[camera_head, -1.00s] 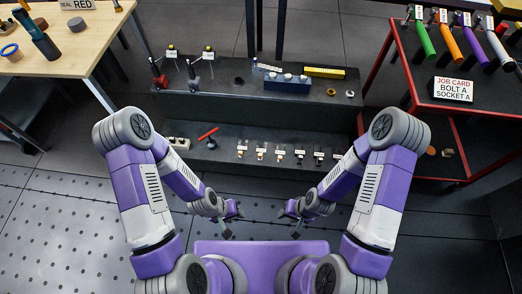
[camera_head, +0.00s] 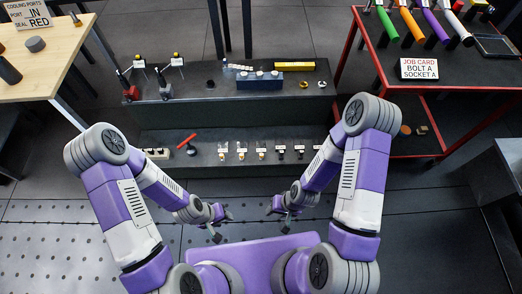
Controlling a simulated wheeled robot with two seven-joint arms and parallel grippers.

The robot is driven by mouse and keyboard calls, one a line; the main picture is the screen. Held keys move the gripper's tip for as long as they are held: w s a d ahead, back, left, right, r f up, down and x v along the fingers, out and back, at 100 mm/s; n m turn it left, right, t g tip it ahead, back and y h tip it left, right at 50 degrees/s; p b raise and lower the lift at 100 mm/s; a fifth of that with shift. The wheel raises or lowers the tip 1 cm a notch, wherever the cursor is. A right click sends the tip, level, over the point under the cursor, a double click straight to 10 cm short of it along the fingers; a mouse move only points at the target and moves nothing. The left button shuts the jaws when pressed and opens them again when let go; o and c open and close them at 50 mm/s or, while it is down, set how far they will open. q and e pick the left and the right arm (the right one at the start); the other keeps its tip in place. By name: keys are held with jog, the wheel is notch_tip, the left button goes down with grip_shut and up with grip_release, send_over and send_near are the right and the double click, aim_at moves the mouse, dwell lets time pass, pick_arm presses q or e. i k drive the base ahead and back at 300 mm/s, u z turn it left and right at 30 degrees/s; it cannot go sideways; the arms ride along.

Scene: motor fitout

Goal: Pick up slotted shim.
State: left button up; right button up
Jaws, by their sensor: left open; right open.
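I cannot surely pick out the slotted shim. Two small ring-like pieces, one brass-coloured (camera_head: 304,84) and one paler (camera_head: 320,85), lie at the right end of the dark bench's upper level; they are too small to tell whether either is slotted. My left gripper (camera_head: 223,222) is open and empty, low in front of the bench. My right gripper (camera_head: 279,215) is open and empty to its right, also apart from the bench.
The dark bench (camera_head: 200,90) holds a blue block (camera_head: 260,82), a yellow bar (camera_head: 294,65) and a lower row of several small labelled parts. A wooden table (camera_head: 50,72) stands left, a red-framed table (camera_head: 450,75) right. A grey surface (camera_head: 500,185) is at right.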

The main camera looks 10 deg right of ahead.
aim_at(222, 149)
jog(key=z, duration=0.35)
jog(key=k, duration=0.45)
jog(key=u, duration=0.4)
jog(key=i, duration=1.45)
jog(key=z, duration=0.7)
